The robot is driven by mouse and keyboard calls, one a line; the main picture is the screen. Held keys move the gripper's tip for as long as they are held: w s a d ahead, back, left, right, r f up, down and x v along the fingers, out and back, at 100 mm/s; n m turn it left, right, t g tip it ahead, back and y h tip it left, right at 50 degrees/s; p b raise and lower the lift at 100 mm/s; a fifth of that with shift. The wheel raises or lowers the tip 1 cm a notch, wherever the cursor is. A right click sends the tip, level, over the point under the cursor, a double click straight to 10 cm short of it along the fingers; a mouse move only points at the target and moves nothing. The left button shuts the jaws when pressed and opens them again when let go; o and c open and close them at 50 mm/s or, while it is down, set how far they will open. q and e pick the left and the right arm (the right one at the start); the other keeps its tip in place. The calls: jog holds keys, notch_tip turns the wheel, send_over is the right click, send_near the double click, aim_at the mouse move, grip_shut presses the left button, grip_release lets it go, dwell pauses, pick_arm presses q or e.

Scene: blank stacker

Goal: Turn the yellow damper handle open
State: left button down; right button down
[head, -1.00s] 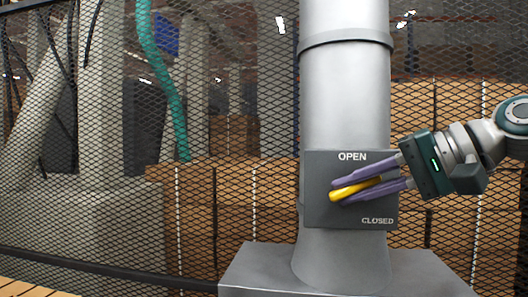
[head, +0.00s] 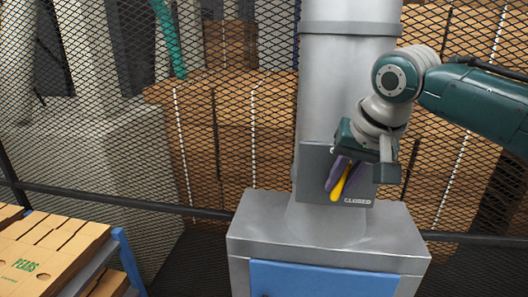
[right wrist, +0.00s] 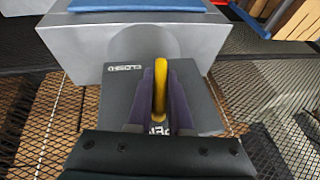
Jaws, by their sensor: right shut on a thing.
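The yellow damper handle (head: 337,193) sits on a dark grey plate (head: 318,160) on the front of a grey metal duct (head: 345,80). It stands steep, its free end pointing down and slightly left. My right gripper (head: 344,184) reaches down from above with its purple fingers closed on either side of the handle. In the right wrist view the handle (right wrist: 161,82) lies between the two fingers. The word CLOSED shows at the plate's lower right. The gripper covers the OPEN label in the head view; a few of its letters show in the right wrist view. My left gripper is out of view.
The duct rises from a grey metal box (head: 245,235) with a blue front panel (head: 320,280). A mesh fence (head: 225,165) stands behind, with stacked cartons beyond it. Pear cartons (head: 45,240) on a blue-framed rack stand at the lower left.

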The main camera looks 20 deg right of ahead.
jog(key=shift+g+h+p, duration=0.4)
jog(key=shift+g+h, duration=0.1)
jog(key=shift+h, duration=0.5)
jog(key=shift+d+n, duration=0.1)
jog(key=shift+n, duration=0.2)
jog(key=c, duration=0.8)
grip_release()
jog(key=shift+w, duration=0.1)
jog(key=shift+c, duration=0.2)
jog(key=b+v, duration=0.4)
jog(key=v, duration=0.6)
jog(key=shift+b, duration=0.35)
